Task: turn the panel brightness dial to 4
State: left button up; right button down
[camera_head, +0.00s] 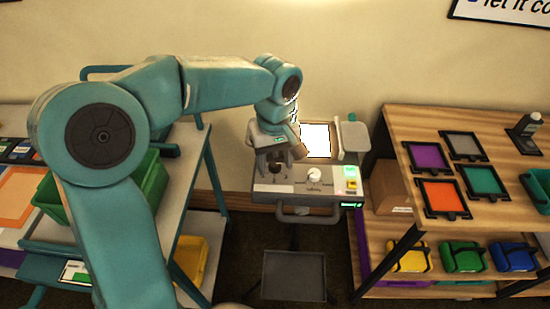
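The grey control unit (290,192) stands in the middle, between the two side tables. A white dial (314,175) sits on its sloped front, with small markings below it that are too small to read. My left gripper (276,164) hangs over the left part of the unit, to the left of the dial and apart from it. Its two dark fingers look spread, with nothing clear between them. The gripper and wrist cover part of the unit. My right gripper is not in view.
A lit white panel (316,139) stands behind the unit. Lit green and yellow keys (351,178) lie right of the dial. A wooden shelf (400,130) with coloured frames stands right; a green bin (150,182) is left. A grey tray (293,275) is low in front.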

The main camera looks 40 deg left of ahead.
aim_at(275, 164)
pick_arm(q)
jog(key=shift+a+r, duration=0.1)
notch_tip(275, 164, up, 16)
jog(key=p, duration=0.2)
jog(key=shift+r, duration=0.1)
dwell(0.5)
